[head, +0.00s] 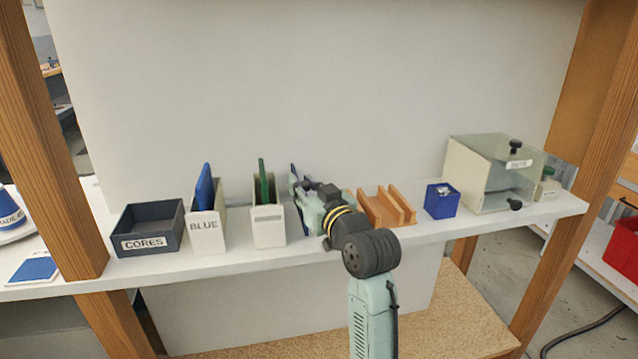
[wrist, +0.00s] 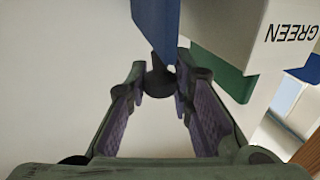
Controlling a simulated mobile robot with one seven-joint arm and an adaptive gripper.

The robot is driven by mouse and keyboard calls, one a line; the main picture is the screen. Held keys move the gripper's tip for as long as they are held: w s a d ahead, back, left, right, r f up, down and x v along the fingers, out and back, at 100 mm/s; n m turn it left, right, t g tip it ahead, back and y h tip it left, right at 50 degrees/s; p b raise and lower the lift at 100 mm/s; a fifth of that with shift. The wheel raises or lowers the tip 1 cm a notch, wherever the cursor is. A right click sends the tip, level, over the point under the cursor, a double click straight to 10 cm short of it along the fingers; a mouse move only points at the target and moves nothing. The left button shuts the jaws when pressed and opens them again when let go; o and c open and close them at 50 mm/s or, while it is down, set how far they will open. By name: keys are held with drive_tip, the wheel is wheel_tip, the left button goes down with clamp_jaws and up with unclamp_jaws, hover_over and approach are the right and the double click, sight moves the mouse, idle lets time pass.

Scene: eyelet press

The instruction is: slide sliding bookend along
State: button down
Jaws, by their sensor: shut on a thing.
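The sliding bookend appears to be the blue upright plate (head: 293,173), just right of the white holder with the green piece and mostly hidden by my gripper (head: 306,194) in the head view. In the wrist view a blue part (wrist: 154,25) comes down from the top edge, with a dark round knob (wrist: 160,80) at its lower end. My gripper (wrist: 161,90) is shut on this knob, which sits between the fingertips. The foot of the bookend is hidden.
The white GREEN holder (wrist: 228,32) is close beside the fingers; it also shows in the head view (head: 268,226). Left are the BLUE holder (head: 207,232) and CORES tray (head: 150,243). Right are a wooden rack (head: 385,210), a blue box (head: 441,202) and a clear-lidded case (head: 490,178).

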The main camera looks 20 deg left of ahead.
drive_tip(key=c, duration=1.4)
unclamp_jaws()
drive_tip(key=v, duration=1.2)
drive_tip(key=shift+c, duration=0.3)
